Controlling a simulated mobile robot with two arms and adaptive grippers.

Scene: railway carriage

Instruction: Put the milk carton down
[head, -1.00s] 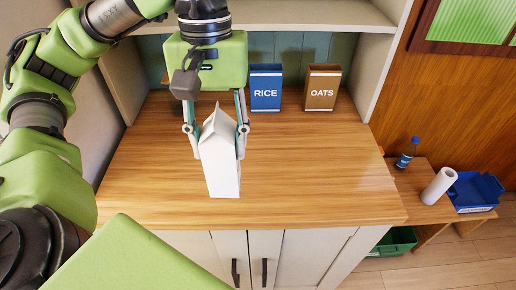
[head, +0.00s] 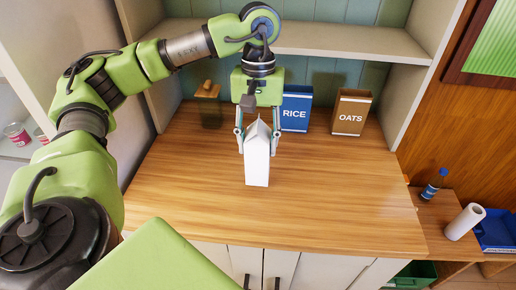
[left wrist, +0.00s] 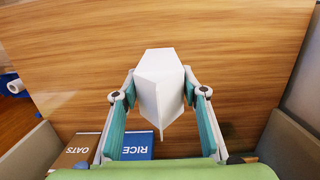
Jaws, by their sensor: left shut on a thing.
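The white milk carton (head: 257,165) is upright over the wooden counter (head: 330,205), left of the middle. My left gripper (head: 257,139) is shut on its upper part, one finger on each side. In the left wrist view the carton (left wrist: 161,82) sits between the two fingers, its gabled top towards the camera. I cannot tell whether its base touches the counter. My right gripper is not in view.
A blue RICE box (head: 296,108) and a brown OATS box (head: 350,112) stand behind, near the wall. A brown-lidded jar (head: 208,105) stands behind left. A shelf (head: 330,42) hangs above. The counter's front and right are clear. A bottle (head: 434,185) and paper roll (head: 465,221) are on a lower bench.

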